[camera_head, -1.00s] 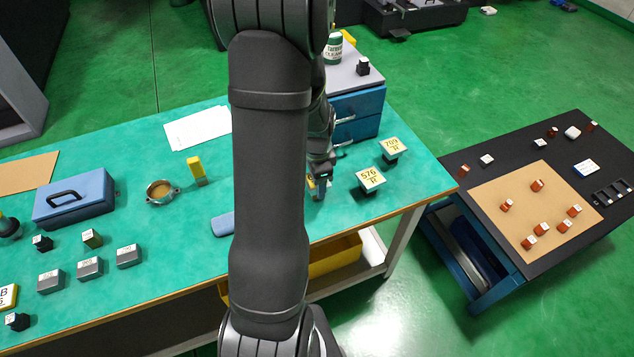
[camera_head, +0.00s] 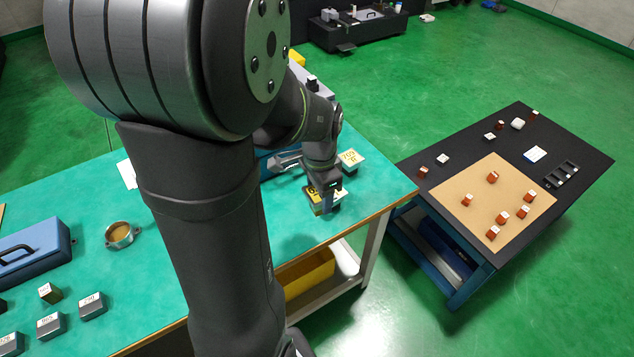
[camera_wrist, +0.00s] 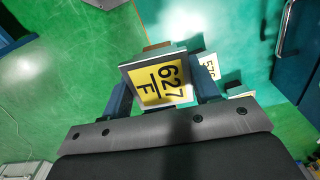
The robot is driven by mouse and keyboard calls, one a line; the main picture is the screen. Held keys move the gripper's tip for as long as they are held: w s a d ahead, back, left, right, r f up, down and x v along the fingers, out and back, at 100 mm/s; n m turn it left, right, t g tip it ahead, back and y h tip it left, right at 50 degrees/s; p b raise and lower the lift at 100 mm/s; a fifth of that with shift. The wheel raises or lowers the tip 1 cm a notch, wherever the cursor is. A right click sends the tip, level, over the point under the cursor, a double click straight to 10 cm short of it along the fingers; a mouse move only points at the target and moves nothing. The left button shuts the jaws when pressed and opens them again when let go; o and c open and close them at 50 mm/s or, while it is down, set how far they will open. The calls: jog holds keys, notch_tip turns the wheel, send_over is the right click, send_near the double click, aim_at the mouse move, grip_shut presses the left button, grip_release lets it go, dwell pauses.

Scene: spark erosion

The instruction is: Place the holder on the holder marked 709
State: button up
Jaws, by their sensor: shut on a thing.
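In the head view the held holder (camera_head: 315,199) shows partly beside the fingers. The holder marked 709 (camera_head: 351,157) stands on the green bench just behind and right of my gripper. The holder marked 576 (camera_wrist: 209,65) is partly hidden behind the held one in the wrist view, and mostly hidden by my gripper in the head view. The height of the held holder above the bench is unclear.
A blue drawer cabinet (camera_wrist: 292,45) stands close to the holders. A metal ring cup (camera_head: 121,235), a blue box (camera_head: 35,250) and several grey blocks lie on the left of the bench. A black table (camera_head: 415,175) with small blocks stands at right, across a gap.

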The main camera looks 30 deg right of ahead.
jog(key=w+d+r+n, duration=0.1)
jog(key=d+r, duration=0.2)
jog(key=d, duration=0.8)
jog(key=w+d+r, duration=0.2)
jog(key=d+r, duration=0.1)
jog(key=d, duration=0.8)
send_over(351, 157)
notch_tip(351, 157, down, 6)
jog(key=shift+f, duration=2.15)
jog(key=shift+f, duration=0.1)
jog(key=o, duration=1.4)
jog(key=shift+f, duration=0.1)
jog(key=shift+o, duration=0.2)
